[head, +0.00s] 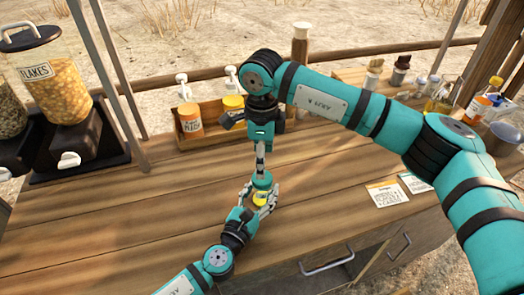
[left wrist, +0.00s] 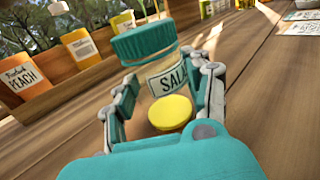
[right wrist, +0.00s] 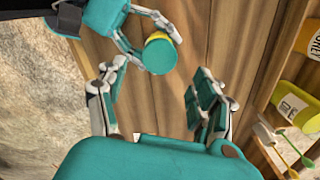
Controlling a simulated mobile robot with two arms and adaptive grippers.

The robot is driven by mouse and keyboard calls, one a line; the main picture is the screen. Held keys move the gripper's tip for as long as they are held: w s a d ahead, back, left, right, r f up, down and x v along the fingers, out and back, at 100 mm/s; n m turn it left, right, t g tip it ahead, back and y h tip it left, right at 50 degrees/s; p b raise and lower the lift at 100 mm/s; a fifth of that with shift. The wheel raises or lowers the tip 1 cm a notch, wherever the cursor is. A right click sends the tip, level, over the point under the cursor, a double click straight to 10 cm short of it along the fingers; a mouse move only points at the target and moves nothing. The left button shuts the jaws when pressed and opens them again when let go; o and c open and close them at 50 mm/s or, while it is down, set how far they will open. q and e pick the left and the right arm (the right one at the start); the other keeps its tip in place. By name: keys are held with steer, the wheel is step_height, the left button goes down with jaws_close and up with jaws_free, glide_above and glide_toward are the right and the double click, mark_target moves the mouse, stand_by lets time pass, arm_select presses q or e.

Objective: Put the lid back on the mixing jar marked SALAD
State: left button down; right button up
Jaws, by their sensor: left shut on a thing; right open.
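The lid also shows in the head view (head: 262,180) and right wrist view (right wrist: 160,57). My left gripper (head: 262,200) is shut on the jar, fingers on both sides, over the counter. My right gripper (head: 260,168) is open just above the lid; in its wrist view the fingers (right wrist: 163,75) are apart and the lid lies beyond them.
A wooden rack (head: 212,121) with orange and yellow jars stands behind. A FLAKES dispenser (head: 58,85) is at the left. Bottles (head: 480,105) stand at the right, near two cards (head: 388,194). The counter (head: 130,225) is clear at the left front.

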steer(key=shift+f, duration=3.2)
steer(key=c, duration=1.2)
steer(key=o, duration=1.3)
step_height(320, 180, up, 12)
steer(key=shift+r, duration=0.1)
arm_select(q)
steer(key=shift+c, duration=2.4)
jaws_free()
